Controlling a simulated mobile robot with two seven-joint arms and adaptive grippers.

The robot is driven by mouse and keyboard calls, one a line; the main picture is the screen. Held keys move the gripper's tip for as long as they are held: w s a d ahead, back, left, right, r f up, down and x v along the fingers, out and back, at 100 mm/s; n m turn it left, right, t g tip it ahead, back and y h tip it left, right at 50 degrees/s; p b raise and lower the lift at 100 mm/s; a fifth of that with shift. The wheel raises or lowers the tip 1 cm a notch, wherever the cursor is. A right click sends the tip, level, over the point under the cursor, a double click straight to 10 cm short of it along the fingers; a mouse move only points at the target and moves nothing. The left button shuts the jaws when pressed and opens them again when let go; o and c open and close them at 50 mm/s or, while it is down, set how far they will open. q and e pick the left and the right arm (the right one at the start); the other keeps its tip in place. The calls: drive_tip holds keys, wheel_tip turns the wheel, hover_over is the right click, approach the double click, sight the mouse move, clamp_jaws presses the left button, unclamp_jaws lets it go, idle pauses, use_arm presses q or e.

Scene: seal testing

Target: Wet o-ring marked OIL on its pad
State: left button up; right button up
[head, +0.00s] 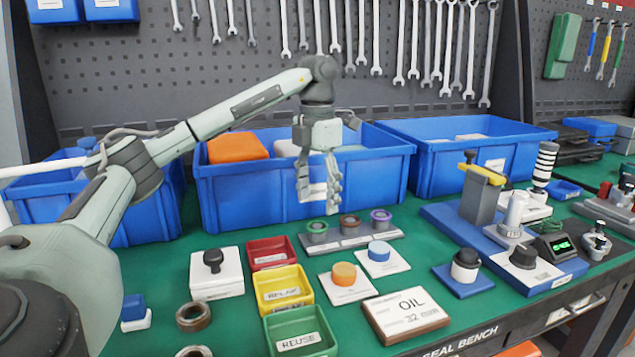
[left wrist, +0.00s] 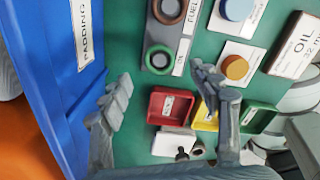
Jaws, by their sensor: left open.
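A green o-ring (head: 317,227) sits on the left post of a grey rack (head: 352,243). In the left wrist view this green ring (left wrist: 160,59) has a label beside it that seems to read OIL. A brown ring (head: 349,221) and a purple ring (head: 381,216) sit to its right. An orange round pad (head: 344,274) and a blue round pad (head: 379,251) lie on white cards in front of the rack. My left gripper (head: 320,200) is open and empty, pointing down above and behind the green ring. My right gripper is not in view.
An OIL plaque (head: 405,314) stands front right of the pads. Red (head: 270,253), yellow (head: 283,289) and green (head: 299,332) trays stand left of them. A white block with a black knob (head: 215,272) is further left. Blue bins (head: 262,205) line the back; a blue-based test rig (head: 510,253) stands right.

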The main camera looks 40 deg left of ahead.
sight(317, 226)
use_arm(q)
drive_tip(key=shift+f, duration=2.4)
drive_tip(key=c, duration=1.2)
drive_tip(key=o, duration=0.4)
drive_tip(key=shift+r, duration=0.15)
drive_tip(key=shift+c, duration=0.8)
